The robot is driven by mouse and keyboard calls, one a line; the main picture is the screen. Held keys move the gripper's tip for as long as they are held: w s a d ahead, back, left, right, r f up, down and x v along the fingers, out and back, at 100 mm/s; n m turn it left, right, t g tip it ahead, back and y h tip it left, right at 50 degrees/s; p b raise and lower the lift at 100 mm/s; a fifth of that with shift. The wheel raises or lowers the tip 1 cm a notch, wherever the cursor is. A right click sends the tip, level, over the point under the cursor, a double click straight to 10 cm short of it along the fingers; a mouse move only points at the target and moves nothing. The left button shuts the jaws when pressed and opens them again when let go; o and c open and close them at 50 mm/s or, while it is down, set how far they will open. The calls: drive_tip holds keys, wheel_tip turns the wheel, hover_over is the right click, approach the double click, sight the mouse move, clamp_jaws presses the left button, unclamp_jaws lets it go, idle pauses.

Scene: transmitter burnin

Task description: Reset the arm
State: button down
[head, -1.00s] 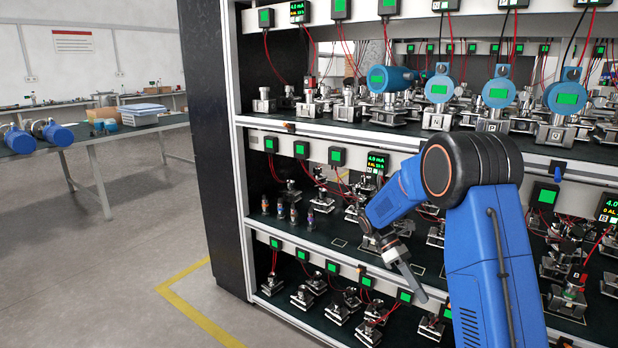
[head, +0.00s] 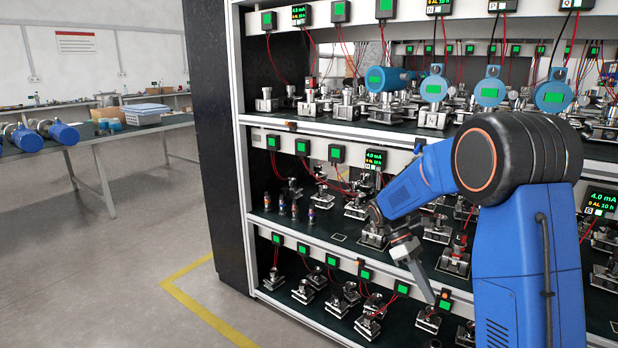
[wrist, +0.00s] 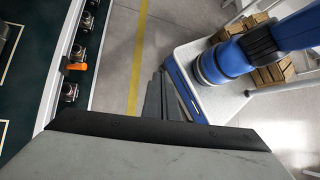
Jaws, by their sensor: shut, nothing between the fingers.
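My blue arm (head: 520,250) rises at the right of the head view, in front of the rack. Its black elbow is bent and the forearm reaches left and down. My gripper (head: 428,292) hangs in front of the rack's middle and lower shelves, pointing down and slightly right. It is shut and empty. In the wrist view, the grey gripper body fills the bottom and its fingers (wrist: 165,97) are together over the floor.
The rack's upper shelf (head: 330,128) carries blue transmitters (head: 491,92); lower shelves hold test fixtures and several small cylinders. A bench (head: 95,138) with blue transmitters stands left. Floor is open at left, with a yellow line (head: 190,300). An orange item (wrist: 77,66) lies on the rack.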

drive_tip(key=s+r+m+t+y, duration=0.3)
drive_tip(key=s+r+m+t, duration=0.2)
drive_tip(key=s+r, duration=0.6)
drive_tip(key=s+a+m+t+y, duration=0.1)
drive_tip(key=s+m+t, duration=0.2)
drive_tip(key=s, duration=0.5)
drive_tip(key=s+a+f+m+t+y, duration=0.1)
drive_tip(key=s+a+m+t, duration=0.1)
drive_tip(key=s, duration=0.7)
drive_tip(key=shift+a+m+t, duration=0.3)
drive_tip(key=shift+m+t, duration=0.6)
drive_tip(key=shift+t, duration=0.1)
